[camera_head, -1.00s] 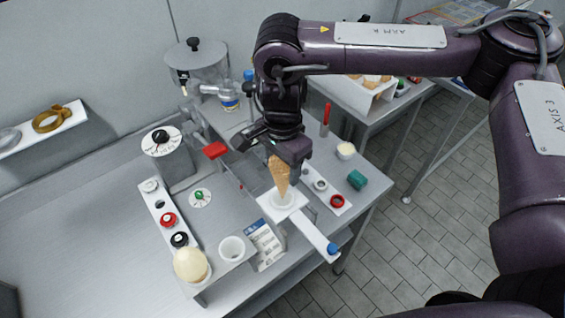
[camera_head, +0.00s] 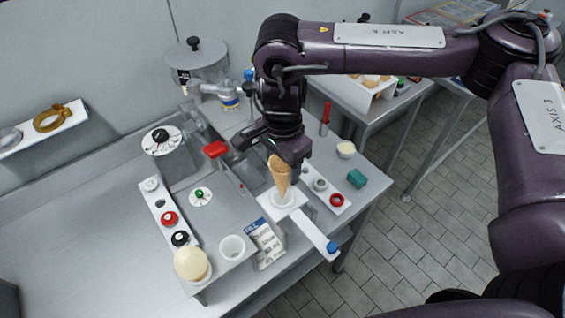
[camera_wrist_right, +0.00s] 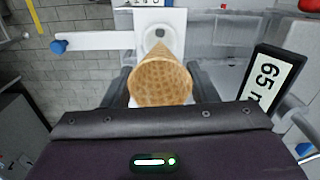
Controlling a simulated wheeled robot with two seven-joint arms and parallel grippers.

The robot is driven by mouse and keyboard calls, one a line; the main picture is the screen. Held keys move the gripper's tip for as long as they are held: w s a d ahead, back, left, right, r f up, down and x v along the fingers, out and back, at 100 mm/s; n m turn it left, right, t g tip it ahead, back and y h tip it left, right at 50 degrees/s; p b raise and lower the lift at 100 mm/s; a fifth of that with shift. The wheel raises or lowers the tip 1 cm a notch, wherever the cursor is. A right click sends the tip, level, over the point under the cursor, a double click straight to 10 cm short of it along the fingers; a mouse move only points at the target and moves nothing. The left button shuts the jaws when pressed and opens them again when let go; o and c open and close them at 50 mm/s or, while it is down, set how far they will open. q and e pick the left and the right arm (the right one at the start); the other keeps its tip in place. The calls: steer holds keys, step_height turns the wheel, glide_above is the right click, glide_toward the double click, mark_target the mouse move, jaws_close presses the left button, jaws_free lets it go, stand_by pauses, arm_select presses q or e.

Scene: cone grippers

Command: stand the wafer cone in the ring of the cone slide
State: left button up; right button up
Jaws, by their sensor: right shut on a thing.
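The wafer cone (camera_head: 280,176) is upright, mouth up and tip down, below my right gripper (camera_head: 279,157). That gripper is shut on it near the upper part. In the right wrist view the cone's open mouth (camera_wrist_right: 161,82) faces the camera between the two fingers (camera_wrist_right: 160,88). The cone slide (camera_head: 313,232) is a white plate with a long bar and a blue knob. Its white ring (camera_head: 283,200) is directly under the cone's tip. The tip overlaps the ring in view; I cannot tell how deep it sits. My left gripper is not in view.
A white cup (camera_head: 232,248) and a printed carton (camera_head: 267,242) stand left of the slide. A red-handled lever (camera_head: 215,149) is behind it. A cream ball (camera_head: 191,263) sits front left.

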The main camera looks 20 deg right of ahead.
mark_target(282, 189)
steer(key=shift+f, duration=0.25)
steer(key=shift+f+b, duration=3.45)
steer(key=shift+f, duration=0.95)
steer(key=o, duration=0.8)
steer(key=shift+c, duration=0.2)
steer(key=shift+r, duration=0.1)
step_height(282, 189, up, 8)
steer(key=shift+f, duration=0.2)
